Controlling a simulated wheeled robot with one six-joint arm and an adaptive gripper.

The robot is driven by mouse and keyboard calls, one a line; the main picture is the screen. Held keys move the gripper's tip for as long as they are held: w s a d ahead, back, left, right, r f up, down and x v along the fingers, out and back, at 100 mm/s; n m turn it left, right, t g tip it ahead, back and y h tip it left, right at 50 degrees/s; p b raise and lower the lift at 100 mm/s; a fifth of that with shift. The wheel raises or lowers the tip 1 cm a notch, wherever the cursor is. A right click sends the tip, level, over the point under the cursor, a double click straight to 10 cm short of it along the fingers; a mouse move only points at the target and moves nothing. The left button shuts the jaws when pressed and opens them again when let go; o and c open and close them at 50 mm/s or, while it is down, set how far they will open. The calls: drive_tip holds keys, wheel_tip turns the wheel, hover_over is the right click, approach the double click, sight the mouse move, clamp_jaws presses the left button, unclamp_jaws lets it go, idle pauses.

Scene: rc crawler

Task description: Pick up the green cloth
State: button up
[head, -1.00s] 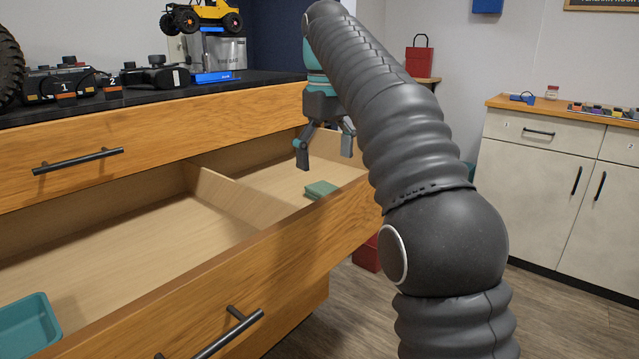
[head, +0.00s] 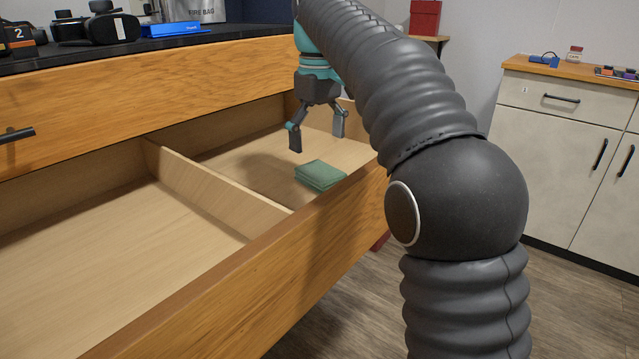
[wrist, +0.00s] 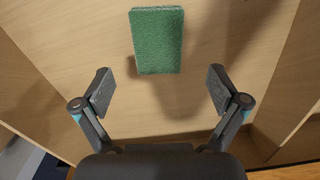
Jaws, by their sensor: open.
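The green cloth (head: 320,175) is a folded rectangular stack lying on the floor of the open drawer, in its right compartment near the front wall. It also shows at the top middle of the wrist view (wrist: 158,40), beyond the fingertips. My gripper (head: 317,136) is open and empty, pointing down above the drawer floor. In the head view it is above the cloth and a little to the back of it. In the wrist view the fingers (wrist: 160,92) are spread wider than the cloth and do not touch it.
The open drawer has a front wall (head: 225,270) and a wooden divider (head: 205,183) left of the cloth. The left compartment (head: 90,262) looks bare where visible. A closed drawer front (head: 150,100) sits above. A black worktop holds several items.

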sight(320, 171)
drive_tip(key=shift+d+f+b, duration=0.2)
drive_tip(key=shift+f+b, duration=0.85)
drive_tip(key=shift+f, duration=2.4)
drive_tip(key=c, duration=1.1)
